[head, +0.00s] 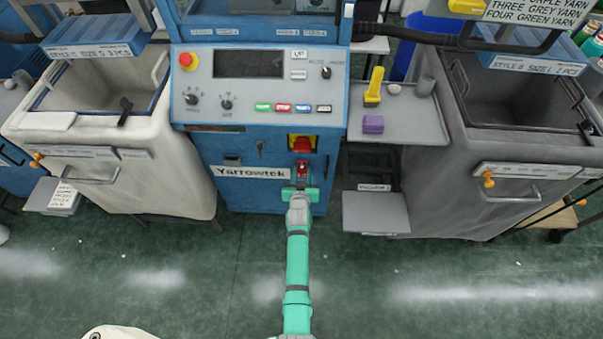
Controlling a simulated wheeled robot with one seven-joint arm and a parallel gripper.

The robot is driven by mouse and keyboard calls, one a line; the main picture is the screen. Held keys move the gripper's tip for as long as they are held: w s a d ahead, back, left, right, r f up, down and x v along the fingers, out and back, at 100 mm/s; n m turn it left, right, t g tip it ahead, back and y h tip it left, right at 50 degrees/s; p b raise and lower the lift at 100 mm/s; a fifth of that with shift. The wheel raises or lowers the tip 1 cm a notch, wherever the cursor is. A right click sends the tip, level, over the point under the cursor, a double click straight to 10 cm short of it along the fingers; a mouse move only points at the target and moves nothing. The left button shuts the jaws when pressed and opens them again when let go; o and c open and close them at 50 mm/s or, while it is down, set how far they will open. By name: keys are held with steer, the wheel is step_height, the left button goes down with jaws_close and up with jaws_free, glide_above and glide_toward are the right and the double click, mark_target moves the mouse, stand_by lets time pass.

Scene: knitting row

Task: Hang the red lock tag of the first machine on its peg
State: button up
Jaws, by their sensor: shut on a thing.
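The blue Yarrowtek machine (220,155) stands in the middle of the head view. The red lock tag (302,168) is upright against its front, just below a red and yellow switch (302,144). My gripper (301,182) reaches up from below and is shut on the tag's lower end. The tag's upper part shows above the jaws. The peg cannot be made out. I cannot tell whether the tag touches the machine's front or is held a little off it.
A beige bin (150,180) stands to the left and a grey bin (450,200) to the right. A grey tray (415,128) bears a yellow tool (374,88) and a purple block (373,124). A low grey shelf (375,212) juts out right of my arm. The green floor (190,280) in front is clear.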

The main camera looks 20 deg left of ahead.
steer(key=o, duration=1.2)
steer(key=v, duration=1)
steer(key=shift+s+d, duration=0.15)
steer(key=shift+s, duration=0.15)
steer(key=shift+r, duration=0.1)
